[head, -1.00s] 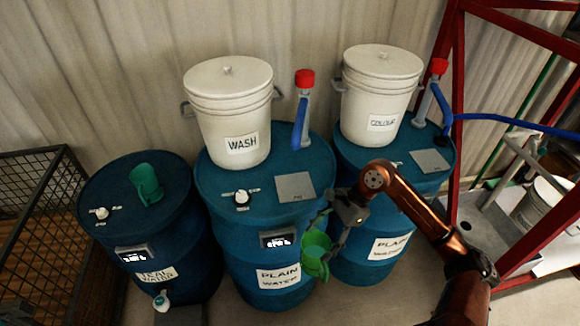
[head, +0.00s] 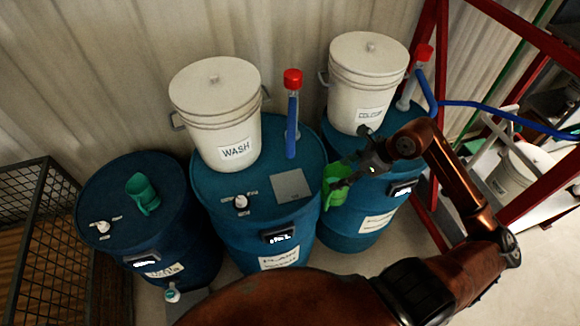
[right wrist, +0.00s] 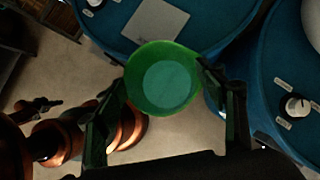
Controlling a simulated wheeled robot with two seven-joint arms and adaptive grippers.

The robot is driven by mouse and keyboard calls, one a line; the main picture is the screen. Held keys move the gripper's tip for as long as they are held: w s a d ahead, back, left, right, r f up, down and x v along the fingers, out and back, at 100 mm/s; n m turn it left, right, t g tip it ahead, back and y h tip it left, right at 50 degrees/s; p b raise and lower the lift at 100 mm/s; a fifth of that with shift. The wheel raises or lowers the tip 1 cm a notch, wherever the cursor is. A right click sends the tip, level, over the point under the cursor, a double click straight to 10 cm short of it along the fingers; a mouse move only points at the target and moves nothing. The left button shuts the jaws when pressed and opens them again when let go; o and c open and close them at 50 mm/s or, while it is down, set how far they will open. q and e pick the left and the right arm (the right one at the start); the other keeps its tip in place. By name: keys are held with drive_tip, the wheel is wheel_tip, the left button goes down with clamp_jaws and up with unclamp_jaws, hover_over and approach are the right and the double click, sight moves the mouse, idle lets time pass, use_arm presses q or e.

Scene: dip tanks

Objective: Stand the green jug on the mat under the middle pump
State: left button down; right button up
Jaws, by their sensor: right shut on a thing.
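The bright green jug (head: 333,188) is in my right gripper (head: 352,171), held in the air beside the upper right side of the middle drum. In the right wrist view the jug (right wrist: 163,80) shows its open mouth, between the two fingers of the gripper (right wrist: 168,78). The grey square mat (head: 292,187) lies bare on the middle drum's top, left of the jug. The middle pump (head: 292,112), with a red cap and blue tube, stands behind the mat. The mat also shows in the right wrist view (right wrist: 153,22). My left gripper is not in view.
A white WASH bucket (head: 217,110) stands on the middle drum (head: 235,222), left of the pump. A COLOUR bucket (head: 365,85) and another red-capped pump (head: 412,82) are on the right drum. A darker green vessel (head: 142,192) is on the left drum. A red frame stands at right.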

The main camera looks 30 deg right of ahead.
drive_tip(key=w+a+f+p, duration=0.3)
drive_tip(key=w+a+p, duration=0.4)
drive_tip(key=w, duration=0.6)
drive_tip(key=shift+w+a+f, duration=0.2)
drive_tip(key=shift+w+a, duration=0.15)
drive_tip(key=shift+a, duration=0.75)
drive_tip(key=o, duration=2.1)
drive_tip(key=shift+f, duration=0.1)
drive_tip(key=b+v, duration=0.2)
drive_tip(key=v, duration=1)
